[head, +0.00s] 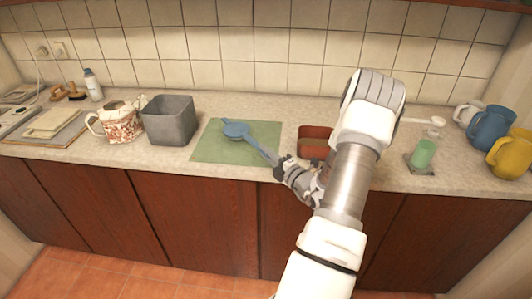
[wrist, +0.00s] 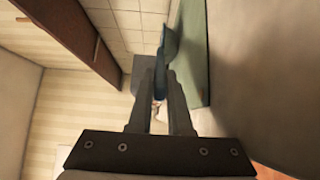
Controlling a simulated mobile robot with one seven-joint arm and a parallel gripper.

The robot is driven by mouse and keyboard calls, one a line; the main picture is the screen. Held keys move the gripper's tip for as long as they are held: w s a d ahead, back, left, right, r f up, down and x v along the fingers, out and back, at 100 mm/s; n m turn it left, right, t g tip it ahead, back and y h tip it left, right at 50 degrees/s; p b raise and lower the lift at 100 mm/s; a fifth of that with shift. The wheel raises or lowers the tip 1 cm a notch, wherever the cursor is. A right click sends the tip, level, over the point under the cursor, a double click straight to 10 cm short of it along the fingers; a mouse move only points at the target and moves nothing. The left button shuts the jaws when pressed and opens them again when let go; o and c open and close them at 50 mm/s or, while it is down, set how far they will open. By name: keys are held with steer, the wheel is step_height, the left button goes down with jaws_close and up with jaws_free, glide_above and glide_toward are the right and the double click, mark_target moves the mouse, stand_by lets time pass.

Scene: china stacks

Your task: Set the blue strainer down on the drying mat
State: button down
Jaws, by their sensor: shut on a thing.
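The blue strainer (head: 236,130) shows over the green drying mat (head: 210,152), its bowl above the mat's middle and its handle slanting down to the right. My gripper (head: 280,168) is shut on the end of the handle, just past the mat's front right corner. In the wrist view, the strainer (wrist: 171,40) extends from between the fingers (wrist: 158,80), close beside the mat (wrist: 195,60), which is seen at a steep slant. I cannot tell whether the bowl touches the mat. The fingers hide the handle's end.
A grey square bin (head: 169,122) and a patterned teapot (head: 121,122) stand left of the mat. A red-brown dish (head: 314,140) sits to its right, partly behind my arm. A green-filled glass (head: 423,154), a blue mug (head: 490,127) and a yellow mug (head: 511,153) stand farther right.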

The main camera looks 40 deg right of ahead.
steer(key=c, duration=0.8)
jaws_free()
steer(key=shift+o, duration=0.2)
steer(key=shift+s, duration=0.1)
steer(key=s+a, duration=0.1)
steer(key=s, duration=1.6)
steer(key=shift+a, duration=0.15)
steer(key=shift+r, duration=0.1)
